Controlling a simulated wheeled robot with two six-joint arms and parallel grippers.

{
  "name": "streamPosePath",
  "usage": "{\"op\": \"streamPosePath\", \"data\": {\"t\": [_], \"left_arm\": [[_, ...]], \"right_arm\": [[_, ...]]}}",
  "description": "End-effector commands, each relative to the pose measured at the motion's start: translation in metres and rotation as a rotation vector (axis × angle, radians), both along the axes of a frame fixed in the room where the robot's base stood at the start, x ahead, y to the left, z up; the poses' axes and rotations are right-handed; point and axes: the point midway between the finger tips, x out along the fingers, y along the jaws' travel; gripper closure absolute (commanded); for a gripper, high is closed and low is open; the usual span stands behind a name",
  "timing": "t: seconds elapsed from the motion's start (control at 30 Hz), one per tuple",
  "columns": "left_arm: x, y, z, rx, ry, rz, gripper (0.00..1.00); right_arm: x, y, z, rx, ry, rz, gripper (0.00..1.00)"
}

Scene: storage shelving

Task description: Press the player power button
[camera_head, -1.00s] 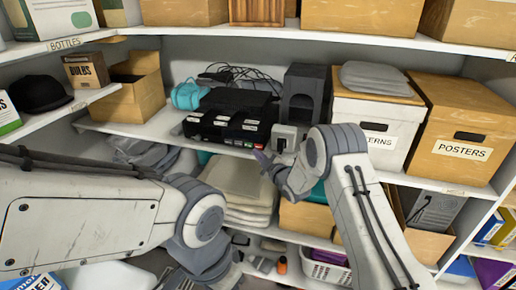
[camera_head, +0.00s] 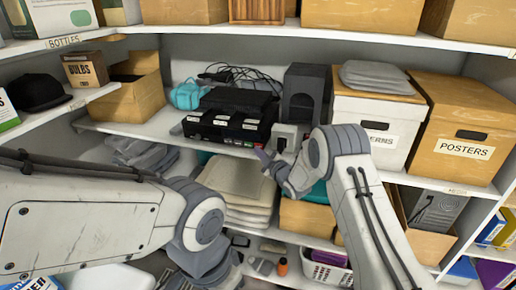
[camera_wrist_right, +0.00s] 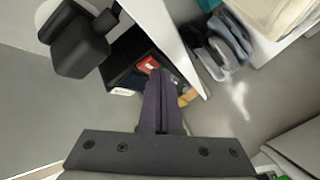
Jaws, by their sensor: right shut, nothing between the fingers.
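The player is a black box-shaped unit (camera_head: 238,101) on the middle shelf, with several white labels on its front. In the right wrist view part of its dark body (camera_wrist_right: 124,60) shows, with a red patch (camera_wrist_right: 148,64) just beyond my fingertips. I cannot tell whether that patch is the power button. My right gripper (camera_head: 260,154) is just in front of and below the player's right end. Its dark purple fingers (camera_wrist_right: 160,73) are shut and empty; whether they touch the player cannot be told. My left arm comes in from the left, but its gripper is out of sight.
Loose black cables lie behind. White and brown boxes (camera_head: 462,118) fill the right. Folded cloths (camera_head: 238,187) sit below.

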Motion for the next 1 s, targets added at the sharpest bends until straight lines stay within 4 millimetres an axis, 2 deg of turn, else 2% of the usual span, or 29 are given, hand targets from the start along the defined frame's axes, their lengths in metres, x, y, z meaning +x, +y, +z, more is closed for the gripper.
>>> {"op": "streamPosePath", "data": {"t": [0.67,1.0], "left_arm": [[0.0,0.0,-0.005,0.0,0.0,0.0,0.5],[0.0,0.0,-0.009,0.0,0.0,0.0,0.5]], "right_arm": [[0.005,-0.002,0.001,0.001,-0.002,-0.001,1.0],[-0.007,0.002,0.0,0.001,0.0,-0.001,1.0]]}}
